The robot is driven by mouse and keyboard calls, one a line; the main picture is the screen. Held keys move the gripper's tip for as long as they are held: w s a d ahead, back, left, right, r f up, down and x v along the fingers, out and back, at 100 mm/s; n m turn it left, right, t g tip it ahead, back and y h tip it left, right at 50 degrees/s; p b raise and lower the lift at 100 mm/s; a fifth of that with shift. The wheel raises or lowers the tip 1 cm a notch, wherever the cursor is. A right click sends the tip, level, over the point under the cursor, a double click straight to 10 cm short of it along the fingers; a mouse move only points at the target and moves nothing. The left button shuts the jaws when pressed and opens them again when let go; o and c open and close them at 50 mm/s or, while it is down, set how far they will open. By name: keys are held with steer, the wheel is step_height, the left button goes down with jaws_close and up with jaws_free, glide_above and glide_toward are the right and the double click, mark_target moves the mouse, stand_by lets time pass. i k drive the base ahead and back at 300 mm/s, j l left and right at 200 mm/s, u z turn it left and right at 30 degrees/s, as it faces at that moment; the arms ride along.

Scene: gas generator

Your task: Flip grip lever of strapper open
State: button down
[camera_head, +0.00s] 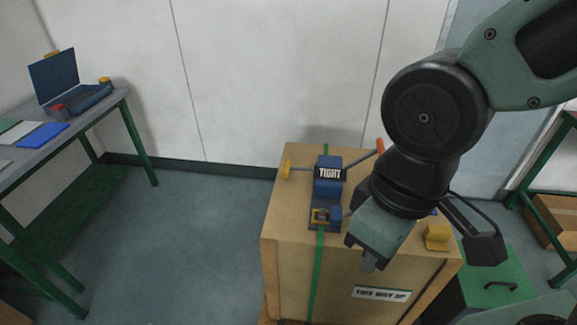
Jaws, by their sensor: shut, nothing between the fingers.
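The strapper (327,190) is a blue tool with a dark plate reading "TIGHT". It sits on top of a large cardboard box (290,225), over a green strap (317,270). A thin lever with an orange-red grip (380,146) slants up to the right from the strapper. My gripper (369,264) is shut and empty. It points down at the right of the strapper, above the box's front part, apart from the lever. My arm hides part of the box top.
A yellow block (437,236) sits on the box's right side. A green case (497,285) stands at the lower right. A workbench (105,103) with an open blue toolbox (75,95) is at the left. The floor between is clear.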

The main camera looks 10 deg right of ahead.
mark_target(287, 167)
steer(key=i+j+z, duration=0.25)
steer(key=j, duration=0.7)
steer(key=i+j+z, duration=0.2)
steer(key=j, duration=0.8)
steer(key=i+j+z, duration=0.25)
steer(key=j, duration=0.75)
steer(key=j+z, duration=0.2)
steer(key=j, duration=0.85)
steer(key=l, duration=0.7)
steer(key=i, duration=0.05)
